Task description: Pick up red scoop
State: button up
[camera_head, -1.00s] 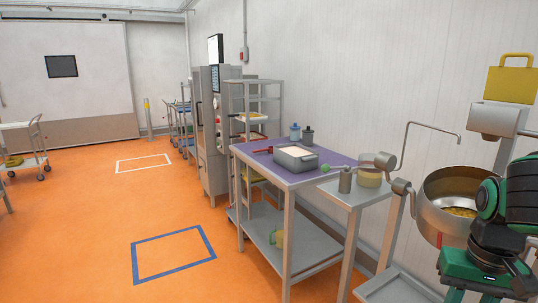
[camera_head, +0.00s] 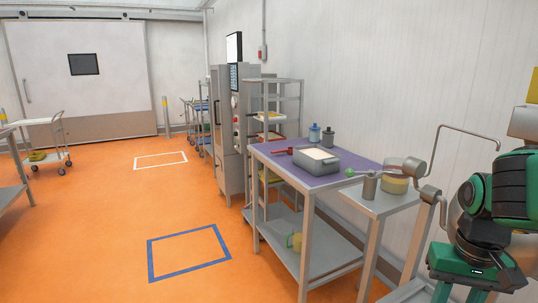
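The red scoop (camera_head: 283,151) lies on the purple top of the steel table (camera_head: 330,179), at the left of a grey bin (camera_head: 316,160) with pale contents. It looks small from here, and its far part is hard to make out. My arm, green and black, shows at the right edge of the view, well apart from the scoop. My gripper is not clearly visible.
A green-tipped tool (camera_head: 350,173) and a grey canister (camera_head: 369,185) are at the table's right. Orange floor is open at the left, with a blue taped square (camera_head: 189,252).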

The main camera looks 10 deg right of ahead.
aim_at(289, 150)
jog(key=u, duration=0.4)
jog(key=i, duration=1.1)
jog(key=u, duration=0.5)
jog(key=i, duration=1.15)
jog(key=z, duration=0.5)
jog(key=i, duration=1.45)
jog(key=z, duration=0.65)
